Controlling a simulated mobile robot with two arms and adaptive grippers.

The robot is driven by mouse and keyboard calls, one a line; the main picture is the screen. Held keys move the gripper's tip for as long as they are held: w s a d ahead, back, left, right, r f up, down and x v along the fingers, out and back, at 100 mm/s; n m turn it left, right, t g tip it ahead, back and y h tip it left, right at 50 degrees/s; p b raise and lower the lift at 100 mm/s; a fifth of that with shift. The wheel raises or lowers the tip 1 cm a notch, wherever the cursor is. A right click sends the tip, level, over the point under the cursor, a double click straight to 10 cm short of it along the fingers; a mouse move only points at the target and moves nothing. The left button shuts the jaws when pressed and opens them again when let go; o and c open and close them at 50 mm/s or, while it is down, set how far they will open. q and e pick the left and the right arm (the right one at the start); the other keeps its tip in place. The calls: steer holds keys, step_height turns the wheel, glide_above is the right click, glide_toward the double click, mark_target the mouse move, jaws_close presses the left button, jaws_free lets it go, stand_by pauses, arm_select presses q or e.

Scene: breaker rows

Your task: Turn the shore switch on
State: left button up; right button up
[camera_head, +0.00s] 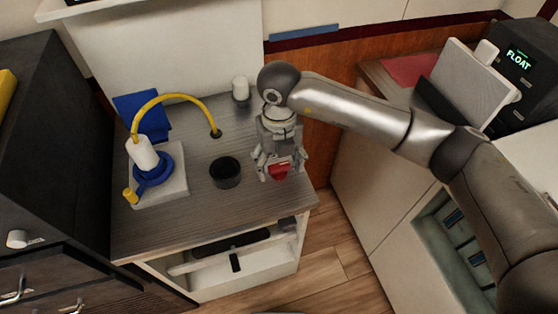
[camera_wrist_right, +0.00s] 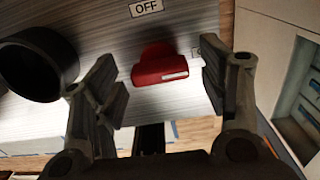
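The red switch knob (camera_wrist_right: 160,68) sits on the grey wood-grain counter top. In the right wrist view it has a wide bar with a white stripe on its right part. An OFF label (camera_wrist_right: 146,8) lies above it, and a second label is mostly hidden behind the right finger. My right gripper (camera_wrist_right: 172,78) is open, with one finger on each side of the knob and visible gaps to both. In the head view the right gripper (camera_head: 278,168) is over the knob (camera_head: 279,171) near the counter's right edge. My left gripper is not in view.
A black round cup (camera_head: 225,172) stands left of the knob, close to the gripper. Further left are a white base (camera_head: 175,190) with a blue ring and a yellow hose (camera_head: 180,97). A white cylinder (camera_head: 240,88) stands behind. A device reading FLOAT (camera_head: 518,58) is at right.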

mark_target(279, 165)
step_height(279, 165, up, 12)
stand_by(0.7)
steer(key=shift+f, duration=0.1)
